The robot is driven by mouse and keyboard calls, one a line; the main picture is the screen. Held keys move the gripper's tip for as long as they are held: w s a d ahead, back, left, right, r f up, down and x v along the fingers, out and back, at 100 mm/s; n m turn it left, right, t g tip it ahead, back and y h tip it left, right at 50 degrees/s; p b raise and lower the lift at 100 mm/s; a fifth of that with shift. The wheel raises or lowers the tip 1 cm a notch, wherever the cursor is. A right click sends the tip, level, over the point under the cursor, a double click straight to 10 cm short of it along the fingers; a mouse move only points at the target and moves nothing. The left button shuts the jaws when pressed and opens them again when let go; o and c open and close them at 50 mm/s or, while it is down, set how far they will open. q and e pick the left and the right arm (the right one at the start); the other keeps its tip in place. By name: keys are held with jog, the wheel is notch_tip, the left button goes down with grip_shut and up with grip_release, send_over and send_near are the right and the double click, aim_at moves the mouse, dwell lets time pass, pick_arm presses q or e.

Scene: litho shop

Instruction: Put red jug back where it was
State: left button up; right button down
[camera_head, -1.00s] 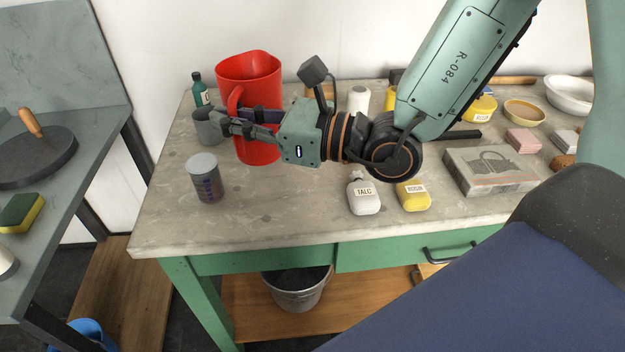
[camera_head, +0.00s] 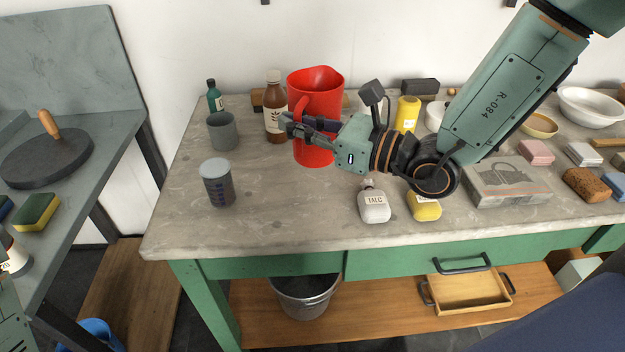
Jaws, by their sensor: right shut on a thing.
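The red jug (camera_head: 322,92) is upright over the back part of the stone-topped table (camera_head: 280,215), left of its middle. My right gripper (camera_head: 292,127) reaches in from the right and is shut on the jug's handle, on the jug's left front side. I cannot tell whether the jug's base touches the table top. My left gripper is not in view.
A brown bottle (camera_head: 275,115) stands close left of the jug, with a grey cup (camera_head: 222,131) and a green bottle (camera_head: 214,97) further left. The table's front left is clear.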

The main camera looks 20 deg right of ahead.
aim_at(302, 150)
jog(key=f, duration=0.4)
jog(key=shift+a+f+b, duration=0.1)
jog(key=shift+a+b, duration=0.15)
jog(key=shift+b, duration=0.1)
jog(key=shift+w+f, duration=0.15)
jog(key=shift+f, duration=0.15)
notch_tip(302, 150, down, 4)
jog(key=shift+d+b, duration=0.1)
jog(key=shift+b, duration=0.3)
jog(key=shift+f, duration=0.1)
jog(key=c, duration=1.8)
grip_release()
jog(key=shift+s, duration=0.2)
jog(key=o, duration=0.4)
jog(key=shift+f, duration=0.1)
